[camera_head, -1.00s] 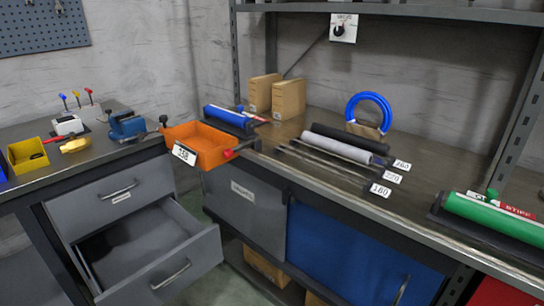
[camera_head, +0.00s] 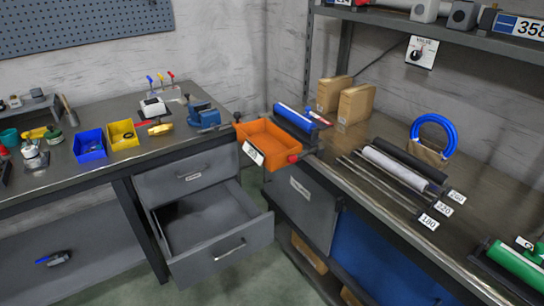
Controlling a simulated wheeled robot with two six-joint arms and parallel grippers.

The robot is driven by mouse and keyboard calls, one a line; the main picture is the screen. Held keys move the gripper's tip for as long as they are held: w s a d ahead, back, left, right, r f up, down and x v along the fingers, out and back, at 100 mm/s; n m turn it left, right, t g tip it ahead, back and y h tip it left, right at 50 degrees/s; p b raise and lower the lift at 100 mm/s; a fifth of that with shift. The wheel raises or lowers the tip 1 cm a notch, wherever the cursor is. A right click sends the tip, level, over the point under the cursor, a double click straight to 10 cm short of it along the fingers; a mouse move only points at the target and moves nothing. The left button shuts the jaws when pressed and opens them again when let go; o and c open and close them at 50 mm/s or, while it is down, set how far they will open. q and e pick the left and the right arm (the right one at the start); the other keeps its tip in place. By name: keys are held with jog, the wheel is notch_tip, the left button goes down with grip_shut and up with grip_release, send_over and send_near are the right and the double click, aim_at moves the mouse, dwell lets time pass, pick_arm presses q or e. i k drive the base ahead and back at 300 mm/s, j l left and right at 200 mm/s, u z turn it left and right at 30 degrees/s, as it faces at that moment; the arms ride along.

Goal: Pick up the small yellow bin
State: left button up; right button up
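The small yellow bin (camera_head: 122,136) stands upright on the left workbench, beside the blue bin (camera_head: 89,146) on its left. Something small lies inside the yellow bin, too small to make out, and a red-ended thing is at its right edge. A yellow object (camera_head: 160,129) lies on the bench to its right. Neither of my grippers shows in the head view.
An open grey drawer (camera_head: 245,247) juts out below the left bench (camera_head: 62,184). An orange bin (camera_head: 268,137) with a label spans the corner between the benches.

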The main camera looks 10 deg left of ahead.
aim_at(116, 131)
jog(key=u, duration=0.95)
